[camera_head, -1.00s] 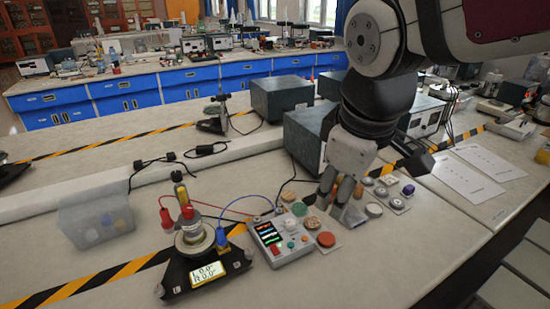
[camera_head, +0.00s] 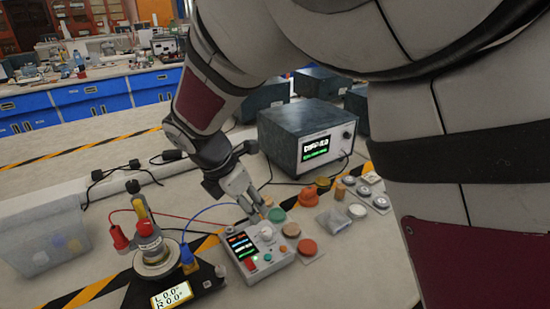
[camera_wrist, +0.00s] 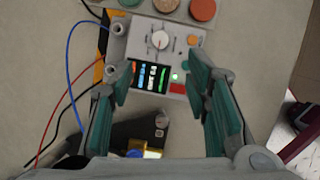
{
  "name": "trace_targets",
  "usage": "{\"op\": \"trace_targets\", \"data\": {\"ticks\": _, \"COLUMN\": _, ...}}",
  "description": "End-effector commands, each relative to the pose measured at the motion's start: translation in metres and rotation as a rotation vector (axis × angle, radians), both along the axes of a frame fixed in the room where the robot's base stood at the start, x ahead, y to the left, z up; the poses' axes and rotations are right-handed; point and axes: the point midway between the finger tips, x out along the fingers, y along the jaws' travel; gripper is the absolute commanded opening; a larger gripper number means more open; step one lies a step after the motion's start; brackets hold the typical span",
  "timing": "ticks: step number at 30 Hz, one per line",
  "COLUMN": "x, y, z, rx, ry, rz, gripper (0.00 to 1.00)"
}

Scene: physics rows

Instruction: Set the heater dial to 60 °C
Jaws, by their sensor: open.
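A pale control box (camera_head: 285,262) with a small lit screen (camera_head: 241,245) stands on the bench. Its white round dial (camera_head: 267,234) has a pointer mark; the dial also shows in the wrist view (camera_wrist: 159,40). The screen text is too small to read in either view. My gripper (camera_head: 256,212) points down at the back edge of the box. In the wrist view my gripper (camera_wrist: 159,78) is open and empty, its green-padded fingers on either side of the screen. The dial lies ahead of the fingertips, not between them.
A scale-like device (camera_head: 155,262) with red and blue leads stands left of the box. Coloured round pieces, including a red one (camera_head: 307,247), lie right of it. A dark instrument (camera_head: 300,140) stands behind. A clear bin (camera_head: 40,235) is at left.

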Motion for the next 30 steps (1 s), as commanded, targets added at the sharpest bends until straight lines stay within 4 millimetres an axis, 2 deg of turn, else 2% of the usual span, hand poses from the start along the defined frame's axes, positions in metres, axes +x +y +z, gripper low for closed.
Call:
{"op": "trace_targets", "data": {"ticks": 12, "x": 0.021, "y": -0.023, "z": -0.074, "rx": -0.002, "ry": 0.003, "rz": -0.005, "gripper": 0.44}}
{"op": "trace_targets", "data": {"ticks": 18, "x": 0.029, "y": -0.031, "z": -0.101, "rx": -0.001, "ry": 0.001, "rz": -0.005, "gripper": 0.44}}
{"op": "trace_targets", "data": {"ticks": 24, "x": 0.033, "y": -0.034, "z": -0.114, "rx": 0.001, "ry": 0.000, "rz": -0.005, "gripper": 0.44}}
{"op": "trace_targets", "data": {"ticks": 30, "x": 0.034, "y": -0.035, "z": -0.116, "rx": 0.002, "ry": -0.001, "rz": -0.005, "gripper": 0.44}}
